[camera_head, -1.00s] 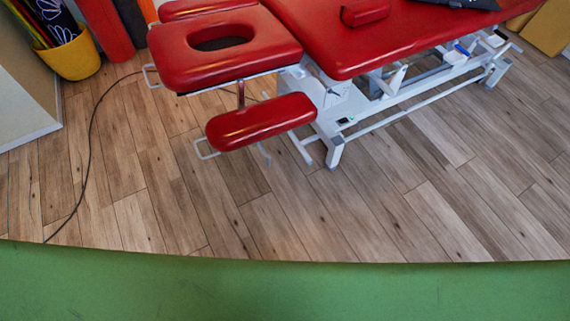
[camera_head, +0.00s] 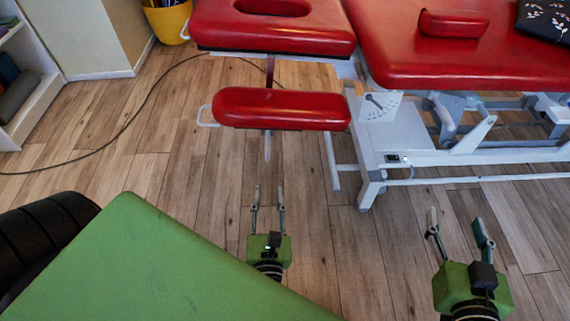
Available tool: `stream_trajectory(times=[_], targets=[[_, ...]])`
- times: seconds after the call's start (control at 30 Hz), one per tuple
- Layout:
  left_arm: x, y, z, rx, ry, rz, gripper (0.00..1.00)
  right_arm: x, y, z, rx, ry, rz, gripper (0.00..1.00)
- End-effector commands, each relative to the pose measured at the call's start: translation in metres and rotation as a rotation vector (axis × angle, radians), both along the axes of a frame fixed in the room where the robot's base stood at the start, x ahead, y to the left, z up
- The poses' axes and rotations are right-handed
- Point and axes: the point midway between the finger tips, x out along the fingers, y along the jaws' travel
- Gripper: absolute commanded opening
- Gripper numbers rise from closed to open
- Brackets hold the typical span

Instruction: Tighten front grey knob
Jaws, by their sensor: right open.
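The red treatment table (camera_head: 480,60) stands ahead of me, with a red head section (camera_head: 270,32) and a red armrest pad (camera_head: 282,108) at its near left end. A white plate with an angle scale (camera_head: 380,107) and a small dark pointer or knob is on the frame right of the armrest. A thin grey rod (camera_head: 267,146) hangs below the armrest. I cannot clearly make out which part is the front grey knob. My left gripper (camera_head: 268,200) is open and empty, below the armrest in the picture. My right gripper (camera_head: 456,222) is open and empty, in front of the table's white frame.
A dark cable (camera_head: 130,118) runs over the wooden floor to the left. A yellow bin (camera_head: 168,22) and a white shelf (camera_head: 38,105) stand at the back left. A red cushion (camera_head: 453,23) lies on the table. Floor between my grippers and the table is clear.

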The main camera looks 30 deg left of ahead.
Motion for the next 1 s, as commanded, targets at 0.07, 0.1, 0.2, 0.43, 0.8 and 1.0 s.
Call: stream_trajectory(times=[0.07,0.1,0.2,0.43,0.8,1.0], targets=[[0.003,0.004,0.001,-0.012,-0.011,0.008,0.28,0.000,0.000,0.003,0.002,-0.009,0.001,0.54],[0.006,0.006,0.002,-0.012,-0.012,0.008,0.28,0.000,0.000,0.005,0.003,-0.013,0.001,0.54],[0.019,0.013,0.002,-0.010,-0.012,0.007,0.28,0.001,0.001,0.008,0.007,-0.028,0.002,0.54],[0.061,0.038,0.002,-0.007,-0.011,0.005,0.28,0.005,0.004,0.019,0.021,-0.083,0.005,0.54],[0.111,0.068,0.001,-0.006,-0.007,0.003,0.28,0.009,0.007,0.038,0.042,-0.171,0.009,0.54],[0.117,0.073,0.002,-0.008,-0.006,0.004,0.28,0.009,0.007,0.043,0.047,-0.190,0.010,0.54]])
